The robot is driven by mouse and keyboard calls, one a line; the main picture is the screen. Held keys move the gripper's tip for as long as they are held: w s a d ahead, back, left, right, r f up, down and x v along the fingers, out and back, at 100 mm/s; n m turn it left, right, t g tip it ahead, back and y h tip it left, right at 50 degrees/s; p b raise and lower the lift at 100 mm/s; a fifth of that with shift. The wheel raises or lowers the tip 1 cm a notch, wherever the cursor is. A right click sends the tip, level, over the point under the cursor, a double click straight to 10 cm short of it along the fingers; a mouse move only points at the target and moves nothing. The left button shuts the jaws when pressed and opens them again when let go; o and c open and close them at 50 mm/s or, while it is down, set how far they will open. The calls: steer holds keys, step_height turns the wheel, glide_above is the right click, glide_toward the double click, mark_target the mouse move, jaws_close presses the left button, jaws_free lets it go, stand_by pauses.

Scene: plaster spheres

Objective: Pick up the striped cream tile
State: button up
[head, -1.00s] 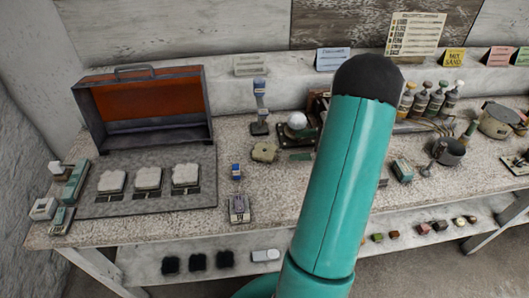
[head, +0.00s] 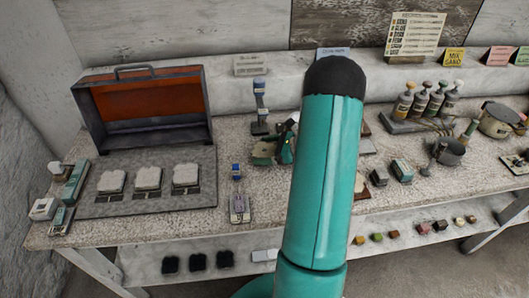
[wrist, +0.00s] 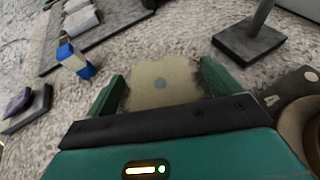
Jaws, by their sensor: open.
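A flat cream piece with an uneven edge (wrist: 165,77) lies on the speckled bench top, and it is the likely striped cream tile. I cannot make out stripes on it; a small grey-blue spot shows near its middle. My gripper (wrist: 162,86) is open, with one green finger on each side of the piece in the wrist view. Whether the fingers touch it I cannot tell. In the head view my gripper (head: 277,149) is at the piece's place on the bench, and it and my arm partly hide that area.
A dark stand (head: 260,108) stands just behind the piece. An open orange-lined case (head: 145,105) and several white pads are farther left.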

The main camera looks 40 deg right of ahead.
steer(key=shift+c, duration=0.4)
steer(key=shift+r, duration=0.1)
steer(key=c, duration=1.2)
